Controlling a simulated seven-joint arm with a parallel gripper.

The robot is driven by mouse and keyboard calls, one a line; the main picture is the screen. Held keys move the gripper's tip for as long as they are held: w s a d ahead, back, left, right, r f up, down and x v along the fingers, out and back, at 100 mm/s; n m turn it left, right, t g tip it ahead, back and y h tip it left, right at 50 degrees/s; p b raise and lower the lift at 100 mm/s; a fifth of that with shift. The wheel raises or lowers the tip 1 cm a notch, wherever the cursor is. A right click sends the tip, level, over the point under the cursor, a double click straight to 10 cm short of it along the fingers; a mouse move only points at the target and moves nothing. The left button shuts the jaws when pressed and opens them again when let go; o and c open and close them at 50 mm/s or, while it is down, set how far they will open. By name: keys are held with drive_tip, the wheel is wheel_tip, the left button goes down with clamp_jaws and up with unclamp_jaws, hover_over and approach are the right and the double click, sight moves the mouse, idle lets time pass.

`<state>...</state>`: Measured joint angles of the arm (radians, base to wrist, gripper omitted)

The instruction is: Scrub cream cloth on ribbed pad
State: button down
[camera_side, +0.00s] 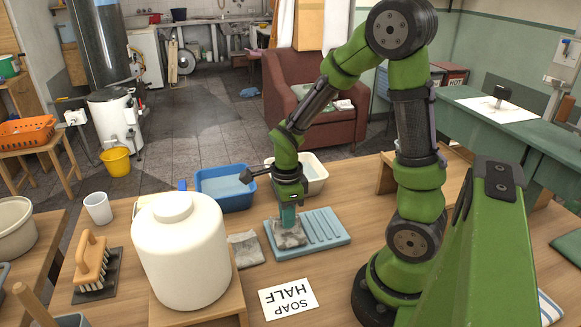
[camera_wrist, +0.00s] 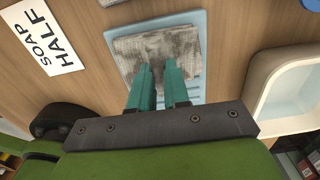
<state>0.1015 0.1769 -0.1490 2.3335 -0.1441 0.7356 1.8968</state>
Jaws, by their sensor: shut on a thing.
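The ribbed pad (camera_side: 325,228) is a light-blue board with raised ribs, lying flat on the wooden table. A mottled grey-cream cloth (camera_side: 289,238) lies on its left part, and its left edge is near the pad's edge. My gripper (camera_side: 289,218) points down with its teal fingers at the cloth, shut on it. In the wrist view the cloth (camera_wrist: 158,48) spreads beyond the fingers of my gripper (camera_wrist: 160,80), over the blue pad (camera_wrist: 196,22). The pinched part is hidden by the fingers.
Another greyish cloth (camera_side: 244,249) lies just left of the pad. A blue basin (camera_side: 225,188) and a cream basin (camera_side: 316,172) stand behind. A big white jug (camera_side: 180,250), a brush (camera_side: 92,265) and a "SOAP HALF" card (camera_side: 288,298) are left and in front.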

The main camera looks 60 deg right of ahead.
drive_tip(key=s+d, duration=0.7)
drive_tip(key=s, duration=0.1)
drive_tip(key=shift+d, duration=0.4)
drive_tip(key=shift+w+a, duration=4.75)
drive_tip(key=shift+w, duration=0.05)
drive_tip(key=shift+s+d, duration=5)
drive_tip(key=w+a, duration=0.4)
drive_tip(key=shift+w+a, duration=0.35)
drive_tip(key=shift+w+a+r, duration=0.1)
drive_tip(key=shift+w+a, duration=0.1)
wheel_tip(320, 180, up, 8)
